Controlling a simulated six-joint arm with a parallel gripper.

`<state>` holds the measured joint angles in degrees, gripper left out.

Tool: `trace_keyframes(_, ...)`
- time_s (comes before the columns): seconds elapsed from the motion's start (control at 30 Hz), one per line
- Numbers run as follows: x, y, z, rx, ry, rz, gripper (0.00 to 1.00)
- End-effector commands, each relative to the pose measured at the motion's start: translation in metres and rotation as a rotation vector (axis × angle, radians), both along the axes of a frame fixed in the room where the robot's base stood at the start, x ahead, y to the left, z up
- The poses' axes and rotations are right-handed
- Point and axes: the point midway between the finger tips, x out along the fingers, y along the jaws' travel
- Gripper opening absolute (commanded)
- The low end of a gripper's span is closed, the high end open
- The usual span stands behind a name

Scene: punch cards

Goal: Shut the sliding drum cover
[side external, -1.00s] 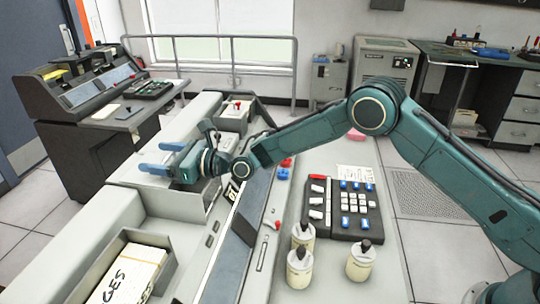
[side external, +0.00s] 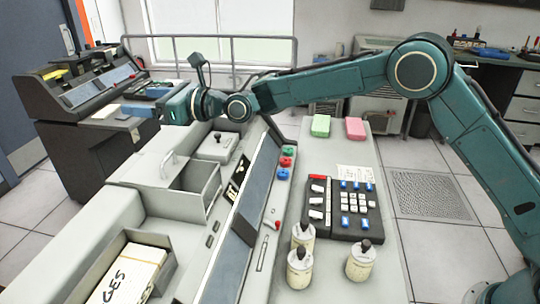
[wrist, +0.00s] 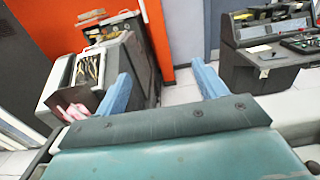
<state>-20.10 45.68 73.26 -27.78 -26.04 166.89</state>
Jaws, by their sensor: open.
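The light grey cover (side external: 145,163) with an upright bar handle (side external: 168,164) lies on top of the long console, and I take it to be the drum cover. Directly right of it is an open, box-like compartment (side external: 208,193), so the cover does not lie over that opening. What is inside the compartment is mostly hidden. My gripper (side external: 144,100) is raised above and behind the cover, clear of the handle. Its blue fingers stand apart with nothing between them, as the wrist view also shows (wrist: 161,70).
A tray of cards (side external: 128,275) is at the console's near end. Right are a keypad (side external: 342,208), several pale bottles (side external: 361,262), and green (side external: 321,125) and pink (side external: 355,128) blocks. A dark control desk (side external: 80,95) stands behind. The wrist view shows a grey machine (wrist: 95,75).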

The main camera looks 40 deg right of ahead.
Motion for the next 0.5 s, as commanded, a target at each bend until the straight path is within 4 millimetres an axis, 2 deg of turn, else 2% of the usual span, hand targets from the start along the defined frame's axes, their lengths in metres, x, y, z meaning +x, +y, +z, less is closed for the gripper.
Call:
trace_keyframes(0.03,0.0,0.0,0.011,0.002,-0.004,0.0,0.71)
trace_keyframes(0.2,0.0,0.0,0.037,0.001,-0.003,0.0,0.71)
trace_keyframes(0.5,0.0,0.0,0.06,0.001,-0.001,-0.001,0.71)
